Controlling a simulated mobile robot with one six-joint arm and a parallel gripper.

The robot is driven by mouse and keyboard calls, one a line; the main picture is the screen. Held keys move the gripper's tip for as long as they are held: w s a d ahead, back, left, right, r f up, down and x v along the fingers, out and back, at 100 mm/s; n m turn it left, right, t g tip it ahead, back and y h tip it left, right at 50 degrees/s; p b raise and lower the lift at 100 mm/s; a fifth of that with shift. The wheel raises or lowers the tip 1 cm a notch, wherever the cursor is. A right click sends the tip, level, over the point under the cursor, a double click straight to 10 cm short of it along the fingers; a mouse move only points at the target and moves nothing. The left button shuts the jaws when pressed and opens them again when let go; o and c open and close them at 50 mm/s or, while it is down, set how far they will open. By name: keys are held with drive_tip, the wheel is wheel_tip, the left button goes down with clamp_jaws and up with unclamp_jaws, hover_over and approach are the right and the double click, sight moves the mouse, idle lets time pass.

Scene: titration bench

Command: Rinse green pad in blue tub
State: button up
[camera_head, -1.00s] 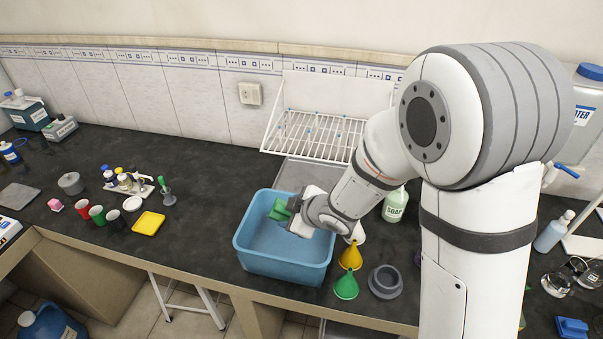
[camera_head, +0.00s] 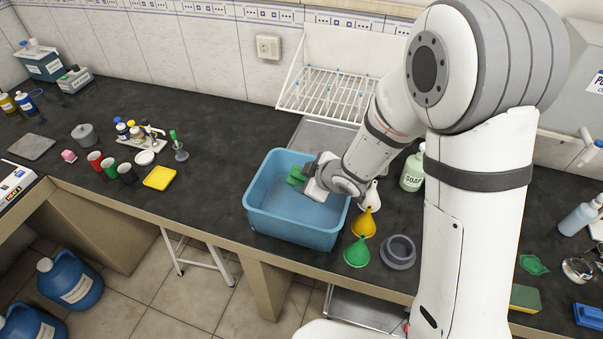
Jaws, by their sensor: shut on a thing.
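The blue tub (camera_head: 290,228) stands on the dark bench near its front edge, in the middle of the view. My gripper (camera_head: 304,176) reaches in from the right over the tub's right side and is shut on the green pad (camera_head: 295,175). The pad shows against the tub's inside, below its back rim. My gripper hides part of the pad. I cannot tell whether the pad touches water or the tub's floor.
A yellow funnel (camera_head: 364,224), a green funnel (camera_head: 356,252) and a grey ring (camera_head: 398,250) stand right of the tub. A soap bottle (camera_head: 412,172) and a white drying rack (camera_head: 325,95) are behind.

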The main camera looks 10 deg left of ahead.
drive_tip(key=shift+f+b, duration=2.35)
drive_tip(key=shift+f, duration=0.55)
wheel_tip(320, 180, up, 10)
drive_tip(key=p, duration=0.8)
drive_tip(key=shift+r+p, duration=0.1)
drive_tip(key=shift+p, duration=0.25)
drive_tip(key=shift+r, duration=2)
